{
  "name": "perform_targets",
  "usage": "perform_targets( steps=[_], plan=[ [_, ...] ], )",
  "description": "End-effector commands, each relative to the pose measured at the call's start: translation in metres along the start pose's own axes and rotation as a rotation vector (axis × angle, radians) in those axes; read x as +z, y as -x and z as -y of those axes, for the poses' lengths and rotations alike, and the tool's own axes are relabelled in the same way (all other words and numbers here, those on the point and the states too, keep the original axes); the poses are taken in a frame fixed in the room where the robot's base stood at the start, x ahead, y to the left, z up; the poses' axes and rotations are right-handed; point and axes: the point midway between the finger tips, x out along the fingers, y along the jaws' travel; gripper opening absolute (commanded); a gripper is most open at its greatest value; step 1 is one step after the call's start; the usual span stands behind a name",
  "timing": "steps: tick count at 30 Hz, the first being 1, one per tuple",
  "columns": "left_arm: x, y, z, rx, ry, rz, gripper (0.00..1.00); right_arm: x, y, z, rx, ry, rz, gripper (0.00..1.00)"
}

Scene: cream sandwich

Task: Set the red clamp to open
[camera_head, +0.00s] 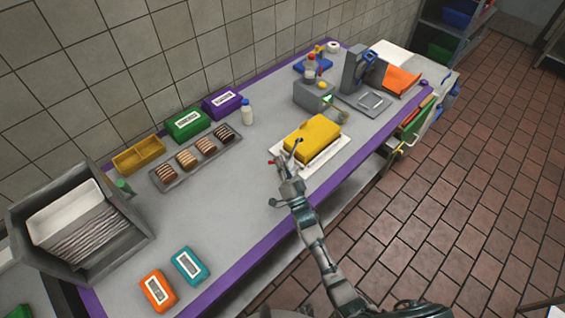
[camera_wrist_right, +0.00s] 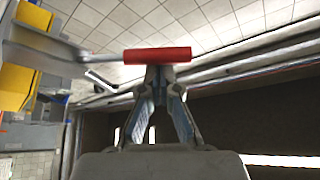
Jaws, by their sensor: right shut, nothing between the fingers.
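The red clamp handle (camera_wrist_right: 158,55) is a red bar lying crosswise at the tips of my right gripper (camera_wrist_right: 164,76) in the wrist view. A thin metal rod runs from its left end to a grey metal part (camera_wrist_right: 45,42). In the head view the red handle (camera_head: 271,161) is a tiny spot just left of my right gripper (camera_head: 285,161). The right gripper is shut and empty, with its tips close to the handle; I cannot tell whether they touch it. The yellow block (camera_head: 312,137) stands just beyond the gripper, on a white board (camera_head: 339,156). My left gripper is not in view.
The grey table (camera_head: 225,205) has purple edges and free room left of my right arm. A tray (camera_head: 180,182) with several dark and pale pieces lies near the wall. A grey machine (camera_head: 358,75) stands at the far end. Orange (camera_head: 158,290) and teal (camera_head: 190,265) boxes lie near the front.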

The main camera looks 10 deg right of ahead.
Motion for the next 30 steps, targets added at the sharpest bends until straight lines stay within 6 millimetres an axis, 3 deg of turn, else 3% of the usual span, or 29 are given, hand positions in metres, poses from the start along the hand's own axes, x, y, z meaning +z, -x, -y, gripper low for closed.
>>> perform_targets(
  steps=[8,30],
  plan=[
    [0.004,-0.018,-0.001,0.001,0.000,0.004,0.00,0.013,0.007,0.000,-0.086,0.145,0.001,0.00],
    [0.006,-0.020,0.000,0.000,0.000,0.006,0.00,0.018,0.011,0.001,-0.082,0.138,0.000,0.00]
  ],
)
